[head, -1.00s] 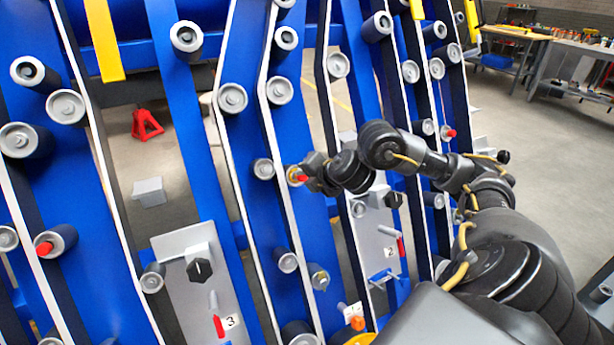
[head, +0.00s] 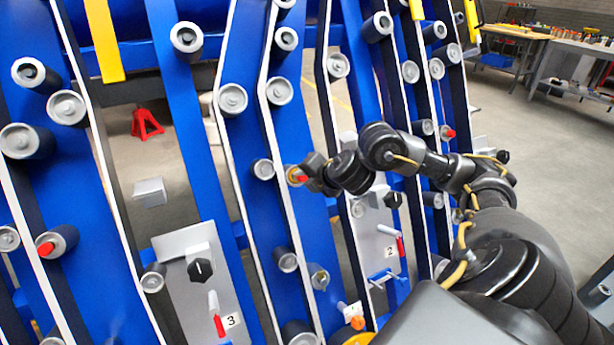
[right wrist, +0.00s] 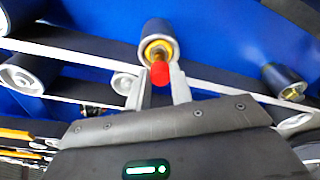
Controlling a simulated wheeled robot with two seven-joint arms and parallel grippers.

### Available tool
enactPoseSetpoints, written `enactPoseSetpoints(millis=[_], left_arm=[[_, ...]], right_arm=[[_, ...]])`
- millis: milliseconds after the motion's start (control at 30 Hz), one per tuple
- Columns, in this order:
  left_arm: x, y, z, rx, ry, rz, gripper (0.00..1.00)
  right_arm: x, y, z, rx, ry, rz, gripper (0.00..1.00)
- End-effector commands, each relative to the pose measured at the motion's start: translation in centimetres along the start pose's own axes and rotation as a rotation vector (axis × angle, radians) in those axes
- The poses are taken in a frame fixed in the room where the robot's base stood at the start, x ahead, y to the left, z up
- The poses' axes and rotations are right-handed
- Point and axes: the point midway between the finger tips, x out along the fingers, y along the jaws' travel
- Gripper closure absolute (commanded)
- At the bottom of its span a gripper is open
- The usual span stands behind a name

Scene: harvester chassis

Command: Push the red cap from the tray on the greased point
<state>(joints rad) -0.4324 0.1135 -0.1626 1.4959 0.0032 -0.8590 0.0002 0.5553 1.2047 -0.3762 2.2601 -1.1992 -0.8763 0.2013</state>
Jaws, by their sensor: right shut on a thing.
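The red cap (right wrist: 160,74) is between the two fingers of my right gripper (right wrist: 161,88), which is shut on it. It shows in the head view as a small red tip (head: 302,179). In the right wrist view the cap lines up with the end of a grey roller (right wrist: 157,35) that has a yellowish ring around its centre. The cap overlaps that centre; I cannot tell whether it touches or is seated. In the head view the gripper (head: 308,178) is close against this roller (head: 292,172) on a blue beam. My left gripper is not in view. I cannot make out the tray.
Other red tips show on a left roller (head: 46,249) and a right one (head: 450,134). Grey panels marked 3 (head: 185,300) and 2 (head: 375,230) carry black knobs and red-ended levers. Several rollers stick out around the gripper. A red stand (head: 146,123) is on the floor behind.

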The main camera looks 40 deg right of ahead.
Motion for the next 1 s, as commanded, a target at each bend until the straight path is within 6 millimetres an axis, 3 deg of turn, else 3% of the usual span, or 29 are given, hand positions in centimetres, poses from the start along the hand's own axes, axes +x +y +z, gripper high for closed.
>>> enactPoseSetpoints(millis=[1000], left_arm=[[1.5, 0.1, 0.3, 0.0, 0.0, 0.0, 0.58]], right_arm=[[2.1, 0.0, 0.2, 0.001, 0.0, 0.001, 0.99]])
